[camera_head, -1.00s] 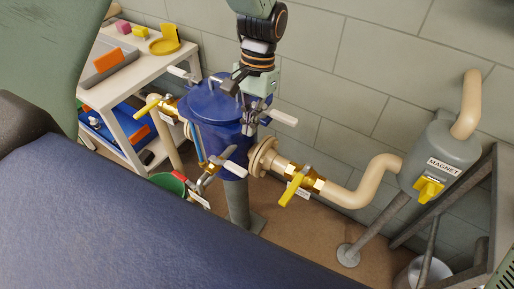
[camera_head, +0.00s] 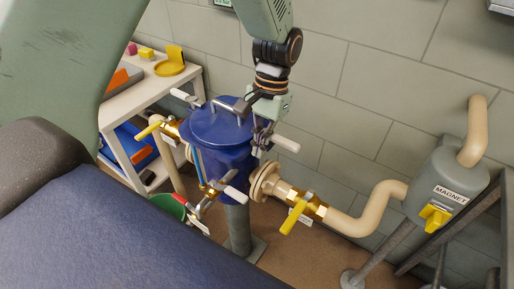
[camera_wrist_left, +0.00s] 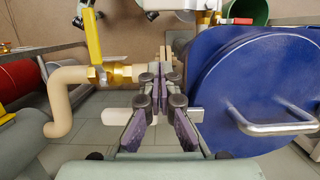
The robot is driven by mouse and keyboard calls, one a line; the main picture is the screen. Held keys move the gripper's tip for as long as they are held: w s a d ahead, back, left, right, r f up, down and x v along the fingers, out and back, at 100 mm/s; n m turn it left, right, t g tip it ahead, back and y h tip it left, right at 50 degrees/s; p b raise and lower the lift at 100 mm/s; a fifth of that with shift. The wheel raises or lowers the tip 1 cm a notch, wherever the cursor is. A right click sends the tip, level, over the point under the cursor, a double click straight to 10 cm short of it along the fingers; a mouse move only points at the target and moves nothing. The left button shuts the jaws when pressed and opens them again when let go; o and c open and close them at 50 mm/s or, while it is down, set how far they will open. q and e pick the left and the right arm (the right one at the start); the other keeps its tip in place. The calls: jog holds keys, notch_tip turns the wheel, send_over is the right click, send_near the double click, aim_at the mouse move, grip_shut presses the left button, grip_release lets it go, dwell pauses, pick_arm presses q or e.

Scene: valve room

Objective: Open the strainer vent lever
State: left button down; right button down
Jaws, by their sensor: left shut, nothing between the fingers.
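The strainer is a blue vessel (camera_head: 222,165) with a lid and a bar handle; in the left wrist view its lid (camera_wrist_left: 255,95) fills the right side. Pale-handled levers sit around it: one at the right (camera_head: 286,143), one at the far left (camera_head: 184,96), and one low in front (camera_head: 235,193). I cannot tell which is the vent lever. My left gripper (camera_head: 262,142) is shut and empty beside the vessel's right rim, close to the right pale handle. In the left wrist view its fingers (camera_wrist_left: 162,85) are together, with a pale bar (camera_wrist_left: 185,115) partly hidden behind them. My right gripper is not in view.
Yellow valve handles stand on the pipes left (camera_head: 148,131) and right (camera_head: 295,217). A grey MAGNET unit (camera_head: 443,185) stands right. A white shelf table (camera_head: 125,112) is at the left.

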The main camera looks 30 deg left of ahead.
aim_at(228, 191)
pick_arm(q)
jog(key=s+f+b, duration=0.1)
jog(key=s+f, duration=0.4)
jog(key=f, duration=0.2)
jog(key=shift+s+a, duration=0.25)
jog(key=shift+a, duration=0.05)
jog(key=shift+f, duration=0.1)
dwell(0.3)
